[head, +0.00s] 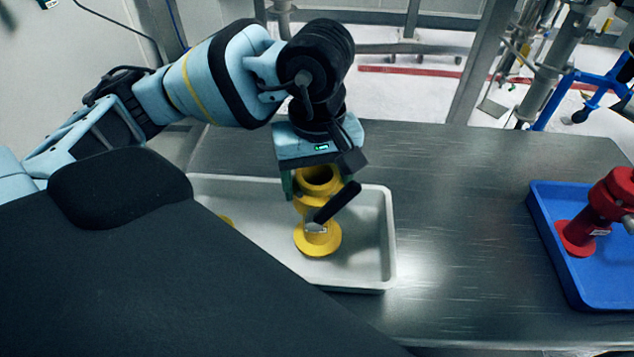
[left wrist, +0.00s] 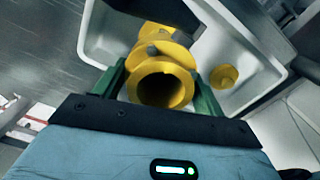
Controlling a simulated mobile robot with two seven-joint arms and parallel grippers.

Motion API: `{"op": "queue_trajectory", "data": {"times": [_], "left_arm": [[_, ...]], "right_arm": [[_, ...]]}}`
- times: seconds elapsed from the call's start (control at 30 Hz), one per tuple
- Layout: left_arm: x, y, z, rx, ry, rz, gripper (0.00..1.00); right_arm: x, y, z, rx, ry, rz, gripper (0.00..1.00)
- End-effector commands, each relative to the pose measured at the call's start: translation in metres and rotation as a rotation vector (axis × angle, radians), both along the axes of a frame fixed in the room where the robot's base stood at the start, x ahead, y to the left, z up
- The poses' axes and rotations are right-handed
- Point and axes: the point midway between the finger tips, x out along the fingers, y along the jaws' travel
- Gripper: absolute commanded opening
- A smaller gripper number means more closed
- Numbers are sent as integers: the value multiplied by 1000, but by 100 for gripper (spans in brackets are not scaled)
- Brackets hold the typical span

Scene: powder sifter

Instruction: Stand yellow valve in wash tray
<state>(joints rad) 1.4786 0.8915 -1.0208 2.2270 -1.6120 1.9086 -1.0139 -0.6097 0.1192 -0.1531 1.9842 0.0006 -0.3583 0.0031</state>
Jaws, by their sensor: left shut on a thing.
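The yellow valve (head: 318,239) has a round flange at its lower end, an open pipe end at the top and a black lever handle. It is roughly upright, slightly tilted, over the white wash tray (head: 391,240). I cannot tell whether its lower flange touches the tray floor. My left gripper (head: 318,183) is shut on the valve's upper part from above and behind. In the left wrist view the valve's open end (left wrist: 163,88) sits between the green fingers. My right gripper is not in view.
Another small yellow round part (left wrist: 223,77) lies in the tray, mostly hidden by my body in the head view. A blue tray (head: 585,287) with a red valve (head: 600,210) stands at the right. The metal table (head: 455,220) between the trays is clear.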

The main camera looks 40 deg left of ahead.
Motion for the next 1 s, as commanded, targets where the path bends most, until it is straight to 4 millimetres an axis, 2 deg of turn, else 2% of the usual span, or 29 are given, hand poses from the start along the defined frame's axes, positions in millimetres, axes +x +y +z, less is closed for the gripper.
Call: {"op": "queue_trajectory", "data": {"times": [0.13,0.53,0.57,0.7,1.0], "left_arm": [[0,0,-13,-1,-2,0,0],[0,0,-17,-1,-1,0,0],[0,0,-18,1,1,0,73],[0,0,-17,0,0,0,91],[0,0,-16,1,-1,0,92]], "right_arm": [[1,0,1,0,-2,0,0],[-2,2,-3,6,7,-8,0],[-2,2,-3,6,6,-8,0],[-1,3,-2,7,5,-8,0],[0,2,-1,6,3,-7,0]]}}
